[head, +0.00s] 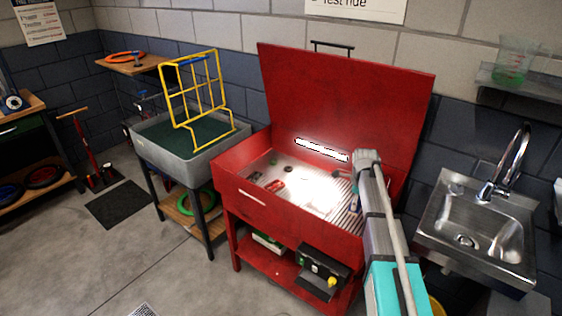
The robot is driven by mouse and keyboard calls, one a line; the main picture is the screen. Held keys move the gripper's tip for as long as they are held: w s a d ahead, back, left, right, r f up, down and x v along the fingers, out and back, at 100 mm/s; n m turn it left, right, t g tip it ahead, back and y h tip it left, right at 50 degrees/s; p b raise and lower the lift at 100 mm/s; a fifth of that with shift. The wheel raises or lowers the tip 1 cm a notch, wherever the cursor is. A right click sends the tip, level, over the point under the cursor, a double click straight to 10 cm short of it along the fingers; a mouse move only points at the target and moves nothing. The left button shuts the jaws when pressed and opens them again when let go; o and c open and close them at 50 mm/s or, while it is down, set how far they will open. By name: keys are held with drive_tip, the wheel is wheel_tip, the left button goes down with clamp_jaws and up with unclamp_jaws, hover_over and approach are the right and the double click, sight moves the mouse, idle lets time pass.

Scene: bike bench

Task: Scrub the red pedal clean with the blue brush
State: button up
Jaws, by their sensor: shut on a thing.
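The red pedal (275,186) lies on the pale floor of the open red parts washer, left of the bright lit patch. My gripper (353,184) is at the right side of the washer basin, low over the ribbed floor, mostly hidden by my own arm. It is shut on the blue brush (355,193), of which only a small bluish piece shows. The brush is apart from the pedal, to its right. Its bristles cannot be made out.
The red washer's (249,200) raised lid stands behind the basin, with a lit lamp (321,149) below it. Small dark parts lie in the basin's left half. A grey tub (183,156) with a yellow rack (197,92) stands left; a steel sink (478,231) stands right.

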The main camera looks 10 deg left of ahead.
wheel_tip(320, 180, up, 21)
drive_tip(key=p, duration=1.9)
drive_tip(key=shift+f, duration=0.15)
drive_tip(key=shift+s, duration=0.15)
